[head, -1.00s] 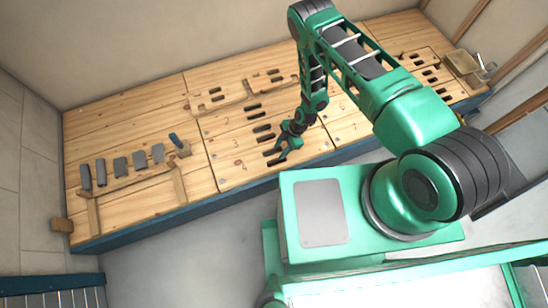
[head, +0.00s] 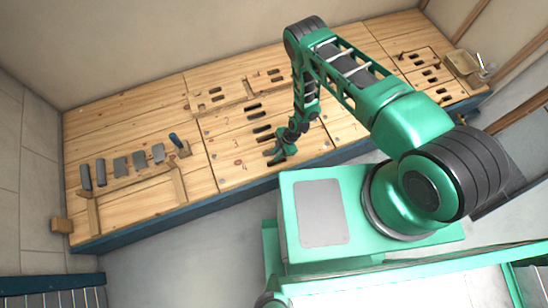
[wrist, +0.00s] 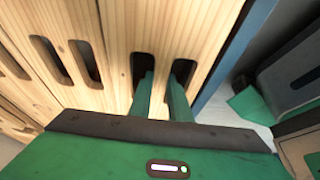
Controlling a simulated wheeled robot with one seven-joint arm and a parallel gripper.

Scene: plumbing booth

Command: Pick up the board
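The board is a light wooden panel (head: 236,179) with paired dark slots, marked 4, at the front edge of the long bench. In the wrist view its wood (wrist: 113,75) fills the area around two dark slots and the narrow strip between them. My gripper (head: 273,158) is over this slot pair. In the wrist view its two green fingers (wrist: 161,78) are apart, one at each slot, with the wooden strip between them. The tips look to be at or slightly inside the slots; how deep is hidden. The board lies flat in the bench.
More slotted panels lie behind and to the right. A wooden tray (head: 459,64) sits at the far right. Grey floor (head: 175,240) is clear in front.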

